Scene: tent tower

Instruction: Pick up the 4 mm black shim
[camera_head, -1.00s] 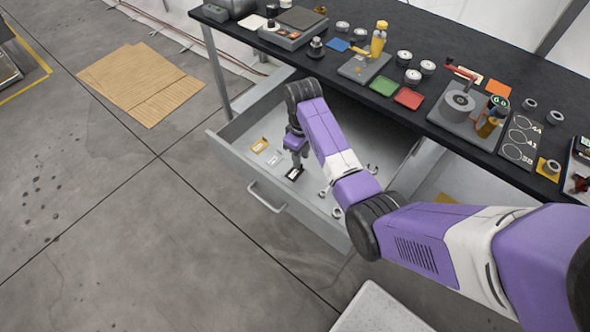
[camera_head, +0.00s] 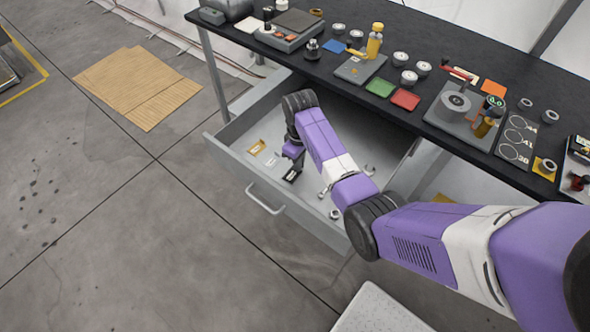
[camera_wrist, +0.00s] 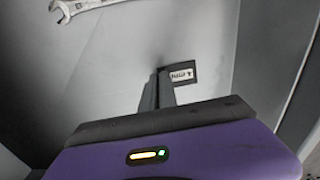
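The black shim (camera_head: 292,175), with a white label, lies in the open drawer (camera_head: 226,148) in the head view. In the wrist view the labelled end of the black shim (camera_wrist: 183,74) shows right at the fingertips, in part hidden behind them. My gripper (camera_head: 299,166) points down into the drawer at the shim. In the wrist view my gripper's dark fingers (camera_wrist: 157,92) look close together and overlap the shim's near end. I cannot tell whether they are closed on it.
A yellow shim (camera_head: 256,147) and a pale shim (camera_head: 272,161) lie left of my gripper. A wrench (camera_wrist: 78,8) shows at the wrist view's top left. Drawer walls surround my gripper. The cluttered black workbench (camera_head: 345,95) stands behind.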

